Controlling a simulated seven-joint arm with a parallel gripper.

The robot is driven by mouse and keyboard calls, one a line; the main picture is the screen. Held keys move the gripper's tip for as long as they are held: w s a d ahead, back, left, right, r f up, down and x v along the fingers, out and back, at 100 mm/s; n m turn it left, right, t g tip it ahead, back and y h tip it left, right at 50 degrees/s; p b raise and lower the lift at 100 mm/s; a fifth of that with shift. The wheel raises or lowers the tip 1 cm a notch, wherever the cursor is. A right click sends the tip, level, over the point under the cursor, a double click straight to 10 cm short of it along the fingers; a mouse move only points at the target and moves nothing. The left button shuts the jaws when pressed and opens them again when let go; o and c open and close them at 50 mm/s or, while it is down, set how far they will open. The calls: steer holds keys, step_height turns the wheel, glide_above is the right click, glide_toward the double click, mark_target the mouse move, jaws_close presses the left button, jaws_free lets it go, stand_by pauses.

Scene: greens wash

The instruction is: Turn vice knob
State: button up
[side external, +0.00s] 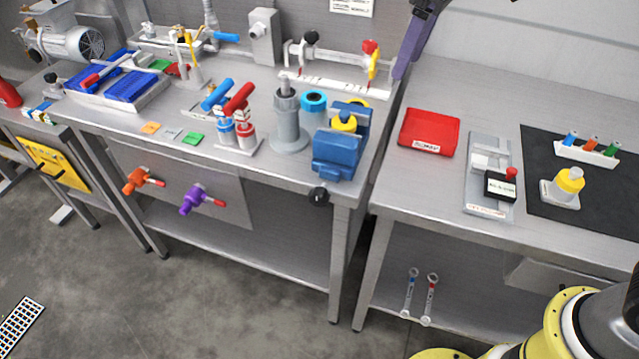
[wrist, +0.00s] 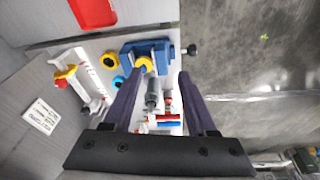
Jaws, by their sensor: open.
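The blue vice (side external: 338,155) sits at the front right corner of the left metal workbench. Its black round knob (side external: 320,196) sticks out past the bench's front edge. In the wrist view the vice (wrist: 133,52) lies ahead of my fingertips, and its knob (wrist: 192,49) shows at its right end, on a short shaft. My gripper (wrist: 160,78) is open and empty, its two dark fingers apart. It is apart from the knob, which lies ahead and to the right of the right fingertip in that view. In the side view only a dark purple finger-like part shows at the top edge.
A grey cylinder (side external: 289,125) and red and blue handled valves (side external: 240,100) stand left of the vice. A rail fixture (side external: 330,80) stands behind it. A red tray (side external: 430,132) is on the right bench. Open floor lies in front of the knob.

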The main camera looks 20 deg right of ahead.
steer(key=w+a+f+n+g, duration=0.15)
steer(key=w+a+f, duration=0.25)
steer(key=a+f, duration=0.5)
steer(key=n, duration=0.1)
glide_toward(319, 191)
steer(key=shift+g+h, duration=0.35)
steer(key=shift+h, duration=0.05)
steer(key=f, duration=1)
steer(key=shift+w+a+f, duration=0.3)
steer(key=shift+w+a, duration=0.05)
jaws_close()
